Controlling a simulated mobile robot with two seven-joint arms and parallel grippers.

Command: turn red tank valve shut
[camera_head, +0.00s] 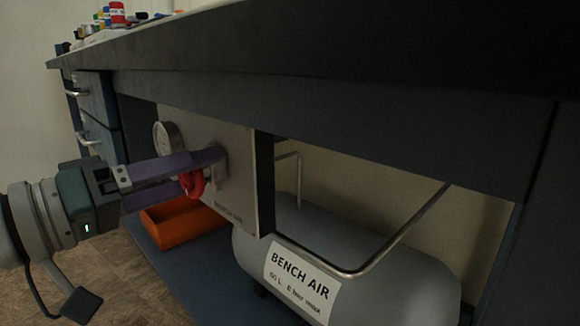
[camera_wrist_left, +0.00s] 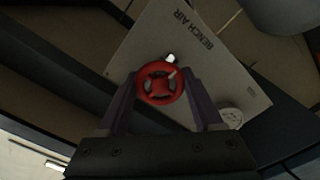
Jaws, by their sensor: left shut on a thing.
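The red tank valve (camera_head: 194,183) is a small red handwheel on the front of a pale metal panel (camera_head: 240,180) marked "BENCH AIR". My left gripper (camera_head: 205,172) reaches in from the left, its purple fingers shut on the wheel from both sides. In the left wrist view, the red wheel (camera_wrist_left: 160,83) sits between the two finger ends, its spoked face toward the camera. In the head view the fingers hide part of the wheel. The grey tank (camera_head: 410,285) labelled "BENCH AIR" lies under the bench, behind the panel. My right gripper is not in view.
A round gauge (camera_head: 167,137) is on the panel near the wheel. The dark bench top (camera_head: 330,110) overhangs it all. A bent metal pipe (camera_head: 395,240) runs in front of the tank. An orange bin (camera_head: 175,228) is below the gripper, and drawers (camera_head: 95,110) stand at the left.

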